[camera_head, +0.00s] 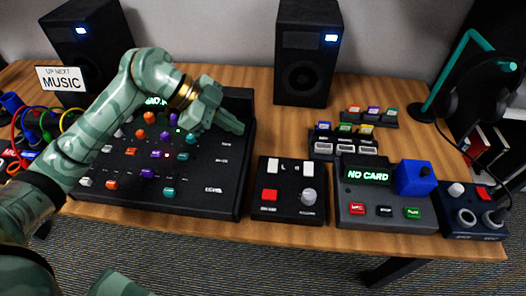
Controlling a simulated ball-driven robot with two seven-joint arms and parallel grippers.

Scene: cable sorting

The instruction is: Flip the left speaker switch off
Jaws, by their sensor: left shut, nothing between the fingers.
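A small black box (262,215) stands at the front middle of the table. It has two white rocker switches on top: the left one (272,167) next to the letter L and the right one (307,169) next to R. The tilt of each switch is too small to tell. The left speaker (92,45) and right speaker (307,60) stand at the back, each with a lit bluish light. My left gripper (237,126) is shut and empty over the right part of the mixer, up and left of the switch box. My right gripper is not in view.
A large black mixer (215,170) with coloured knobs lies under my left arm. The switch box has a red button (269,196) and a grey knob (308,197). A card player (384,193), card racks (343,146) and a headphone stand (428,106) are to the right.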

